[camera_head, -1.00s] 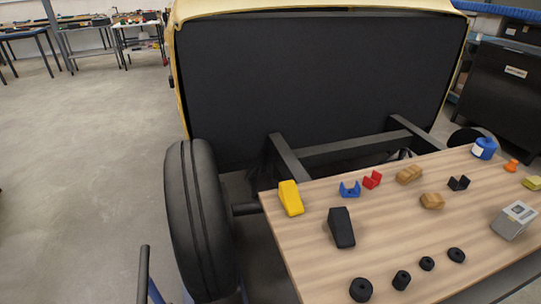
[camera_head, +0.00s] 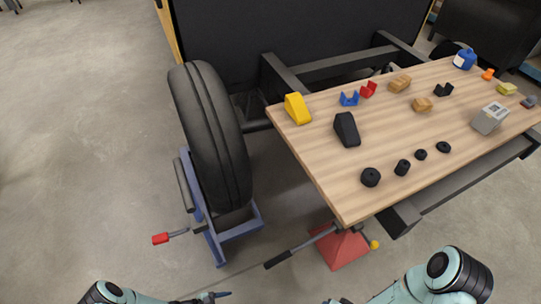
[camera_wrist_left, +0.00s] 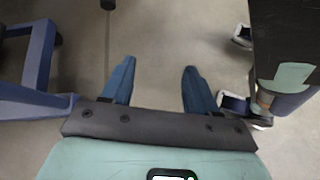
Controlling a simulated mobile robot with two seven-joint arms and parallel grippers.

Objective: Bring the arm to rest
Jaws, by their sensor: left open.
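My left gripper (camera_wrist_left: 158,82) is open and empty in the left wrist view, its two blue fingers apart over bare grey floor. Neither arm touches the table in the head view.
A wooden table (camera_head: 370,210) holds a yellow wedge (camera_head: 297,109), a black wedge (camera_head: 346,129) and several small parts. A black wheel (camera_head: 212,135) stands in a blue wheel frame (camera_head: 232,235). A red jack stand (camera_head: 342,248) with a dark handle is on the floor. Floor at left is clear.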

